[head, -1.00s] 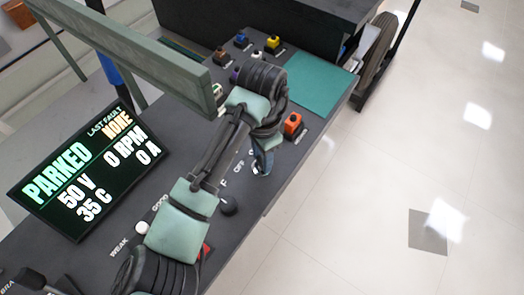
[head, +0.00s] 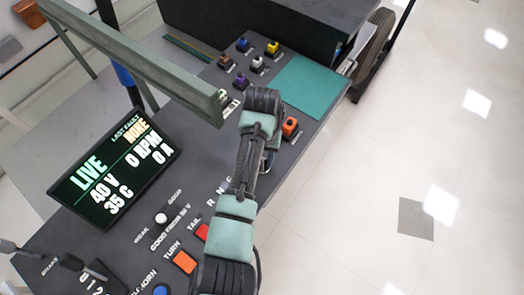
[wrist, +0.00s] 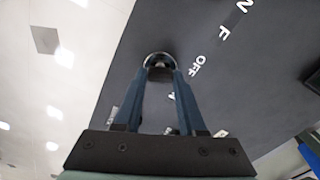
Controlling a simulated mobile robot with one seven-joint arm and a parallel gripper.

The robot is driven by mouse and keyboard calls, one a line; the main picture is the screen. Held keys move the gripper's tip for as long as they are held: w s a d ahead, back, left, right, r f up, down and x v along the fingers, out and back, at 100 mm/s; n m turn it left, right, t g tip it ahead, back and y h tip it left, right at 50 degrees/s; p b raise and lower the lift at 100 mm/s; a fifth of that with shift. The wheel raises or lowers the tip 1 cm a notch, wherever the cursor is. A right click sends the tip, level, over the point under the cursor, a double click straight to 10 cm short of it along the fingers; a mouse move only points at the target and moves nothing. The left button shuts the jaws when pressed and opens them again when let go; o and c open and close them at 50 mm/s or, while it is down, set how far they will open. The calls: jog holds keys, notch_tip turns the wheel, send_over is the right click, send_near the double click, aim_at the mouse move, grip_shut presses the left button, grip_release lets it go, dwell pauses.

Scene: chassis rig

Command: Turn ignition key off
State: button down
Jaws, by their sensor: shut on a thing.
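The ignition key sits in a round, shiny switch (wrist: 158,58) on the dark console (wrist: 225,100), seen in the wrist view. The white "OFF" label (wrist: 197,65) is printed to its right. My gripper (wrist: 161,72) has its two blue fingers converging at the switch, shut on the key. The key is mostly hidden between the fingertips, so its exact angle cannot be told. In the head view my gripper (head: 268,162) is low over the console's right edge, and my arm hides the switch.
The display (head: 115,170) reads LIVE, 40 V, 0 RPM, 0 A. An orange button (head: 290,127) stands just beyond my gripper. Several coloured switches and a teal pad (head: 312,86) lie farther back. A green rail (head: 135,65) stands over the console's left side.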

jog(key=shift+r+n+p, duration=0.1)
jog(key=shift+n+p, duration=0.2)
jog(key=shift+n, duration=0.3)
jog(key=shift+c, duration=2.4)
grip_release()
notch_tip(320, 180, up, 13)
jog(key=p, duration=0.1)
